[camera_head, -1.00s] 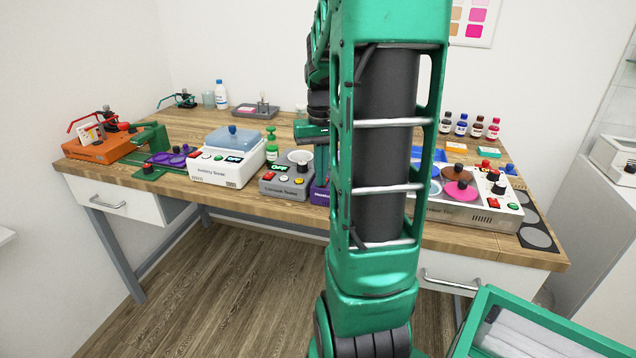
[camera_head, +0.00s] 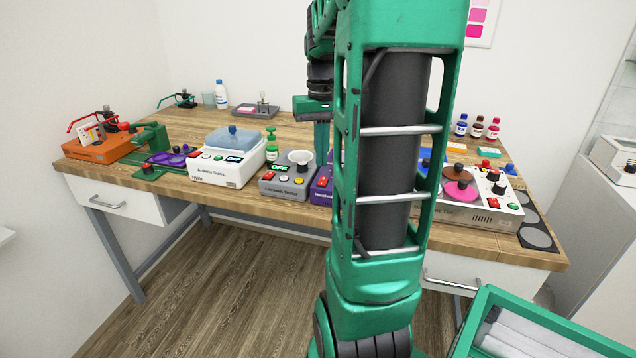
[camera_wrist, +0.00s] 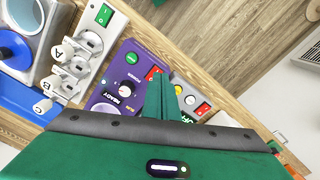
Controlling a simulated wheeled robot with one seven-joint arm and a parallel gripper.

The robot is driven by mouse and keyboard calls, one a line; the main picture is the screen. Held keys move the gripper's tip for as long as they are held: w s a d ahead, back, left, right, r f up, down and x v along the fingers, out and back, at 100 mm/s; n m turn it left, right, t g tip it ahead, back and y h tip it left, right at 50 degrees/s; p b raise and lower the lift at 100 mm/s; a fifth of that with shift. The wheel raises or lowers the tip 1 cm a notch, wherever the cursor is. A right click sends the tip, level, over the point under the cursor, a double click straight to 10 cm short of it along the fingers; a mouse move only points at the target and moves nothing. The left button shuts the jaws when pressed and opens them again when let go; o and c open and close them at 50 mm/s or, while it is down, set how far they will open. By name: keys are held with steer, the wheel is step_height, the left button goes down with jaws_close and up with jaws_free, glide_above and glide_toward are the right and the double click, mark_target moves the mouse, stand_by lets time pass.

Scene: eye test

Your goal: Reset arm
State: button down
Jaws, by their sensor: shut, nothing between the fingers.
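My green arm (camera_head: 393,150) stands upright across the middle of the head view and hides part of the bench. My gripper (camera_head: 321,150) shows just left of it, pointing down above the bench, partly covered by the arm. In the wrist view my gripper's fingers (camera_wrist: 163,84) are together, with nothing held. They appear over the edge of a purple device (camera_wrist: 125,85) with a knob and a red switch. The gap between fingertips and device cannot be judged. The purple device is mostly hidden by my arm in the head view (camera_head: 321,186).
Along the wooden bench (camera_head: 290,225) stand an orange device (camera_head: 97,150), a white device (camera_head: 225,172), a grey device (camera_head: 285,186) and a white stainer-like device (camera_head: 475,212). Small bottles (camera_head: 477,130) stand at the back right. Open floor (camera_head: 230,290) lies in front.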

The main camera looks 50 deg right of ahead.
steer(key=shift+r, duration=0.65)
steer(key=s+a+f, duration=0.4)
steer(key=s+a, duration=0.2)
steer(key=a, duration=0.2)
steer(key=s+a+f+n, duration=0.1)
steer(key=s+a+f, duration=0.3)
steer(key=s+a, duration=0.3)
steer(key=shift+s+a, duration=0.3)
steer(key=shift+a, duration=0.85)
